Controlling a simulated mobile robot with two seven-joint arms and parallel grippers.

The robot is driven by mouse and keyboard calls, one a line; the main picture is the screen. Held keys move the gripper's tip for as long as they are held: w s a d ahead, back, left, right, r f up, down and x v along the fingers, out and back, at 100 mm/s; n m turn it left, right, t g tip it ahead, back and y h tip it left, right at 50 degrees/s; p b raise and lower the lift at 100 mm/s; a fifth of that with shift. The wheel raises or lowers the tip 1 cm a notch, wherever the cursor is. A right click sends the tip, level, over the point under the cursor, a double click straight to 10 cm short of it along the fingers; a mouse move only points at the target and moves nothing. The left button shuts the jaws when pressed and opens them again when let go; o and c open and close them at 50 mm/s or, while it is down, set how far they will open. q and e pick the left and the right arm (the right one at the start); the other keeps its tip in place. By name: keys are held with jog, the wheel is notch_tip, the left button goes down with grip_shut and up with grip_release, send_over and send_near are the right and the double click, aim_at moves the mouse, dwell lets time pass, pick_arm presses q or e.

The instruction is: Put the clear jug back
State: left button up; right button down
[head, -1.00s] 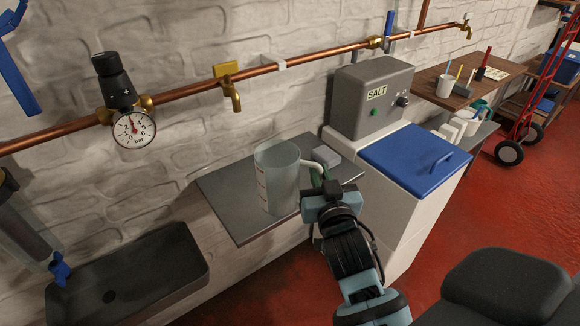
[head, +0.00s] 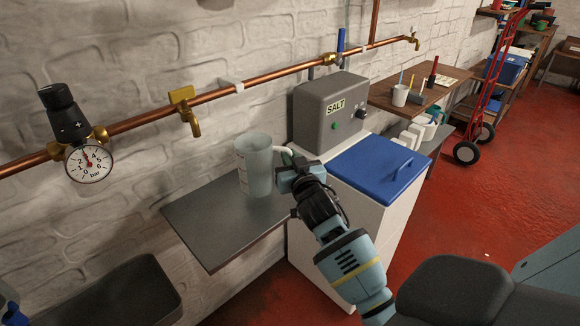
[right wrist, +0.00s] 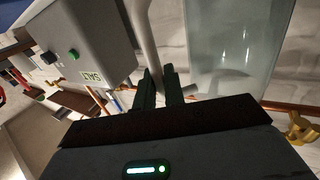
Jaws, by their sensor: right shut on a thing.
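The clear jug (head: 256,168) is upright at the back right of the grey shelf (head: 210,225), beside the SALT unit. I cannot tell whether its base touches the shelf. My right gripper (head: 288,168) is at the jug's right side, shut on its pale handle. In the right wrist view, the handle (right wrist: 143,40) runs down between the fingers (right wrist: 165,88), and the jug's clear wall (right wrist: 230,45) fills the upper right. My left gripper is out of view.
The grey SALT box (head: 325,112) and blue-lidded bin (head: 380,170) stand right of the shelf. A copper pipe (head: 235,92) with a brass tap (head: 187,110) runs along the wall above. A dark basin (head: 115,295) is lower left. The shelf's left and front are bare.

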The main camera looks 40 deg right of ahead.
jog(key=f, duration=0.2)
jog(key=w+d+f+b, duration=0.1)
jog(key=shift+f, duration=0.3)
dwell(0.3)
jog(key=shift+f, duration=0.15)
jog(key=c, duration=1.5)
grip_release()
